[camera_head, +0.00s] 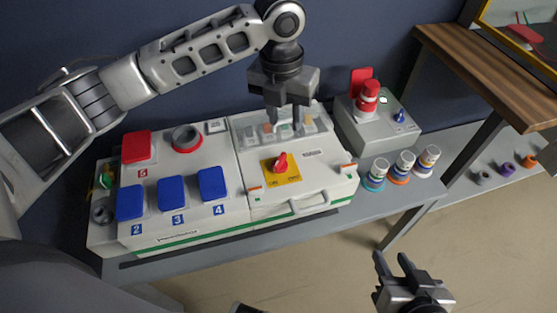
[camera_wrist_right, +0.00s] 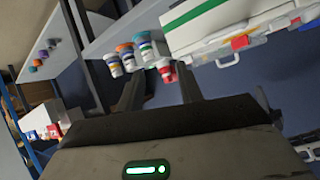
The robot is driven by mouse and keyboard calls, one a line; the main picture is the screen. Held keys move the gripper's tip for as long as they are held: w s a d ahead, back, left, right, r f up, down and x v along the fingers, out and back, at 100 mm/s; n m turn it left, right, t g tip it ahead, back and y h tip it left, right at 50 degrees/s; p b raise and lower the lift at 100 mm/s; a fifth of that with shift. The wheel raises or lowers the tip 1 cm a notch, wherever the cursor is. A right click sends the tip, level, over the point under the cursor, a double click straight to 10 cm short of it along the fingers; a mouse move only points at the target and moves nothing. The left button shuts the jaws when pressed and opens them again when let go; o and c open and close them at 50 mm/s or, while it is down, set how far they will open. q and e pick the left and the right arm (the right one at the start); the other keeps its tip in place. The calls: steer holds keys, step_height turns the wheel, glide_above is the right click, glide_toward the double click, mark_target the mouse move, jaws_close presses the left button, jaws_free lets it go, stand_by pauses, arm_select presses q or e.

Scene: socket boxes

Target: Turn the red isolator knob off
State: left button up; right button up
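The red isolator knob (camera_head: 281,163) sits on a yellow plate (camera_head: 291,174) on the front of the white right-hand panel box. It is tilted, its upper end leaning slightly right. My left gripper (camera_head: 286,118) points down behind the knob, over a row of small modules; its fingers are apart with nothing visible held, and it does not touch the knob. My right gripper (camera_head: 394,262) is low at the front right, away from the box, with fingers spread and empty. Its open fingers also show in the right wrist view (camera_wrist_right: 160,95).
Left of the knob are blue buttons (camera_head: 171,193), a red button (camera_head: 137,147) and a grey ring with red (camera_head: 187,138). A handle (camera_head: 305,205) is below the knob. A grey box (camera_head: 377,131) with a red-topped post and several small bottles (camera_head: 402,165) stand right.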

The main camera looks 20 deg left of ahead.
mark_target(278, 161)
arm_select(q)
steer(key=shift+m+y, duration=0.3)
steer(key=shift+m, duration=0.2)
steer(key=f, duration=0.4)
steer(key=a+f+b, duration=0.1)
steer(key=f, duration=0.9)
steer(key=shift+w+a+f+b, duration=0.15)
steer(key=shift+f+b, duration=0.1)
steer(key=shift+b, duration=0.15)
jaws_close()
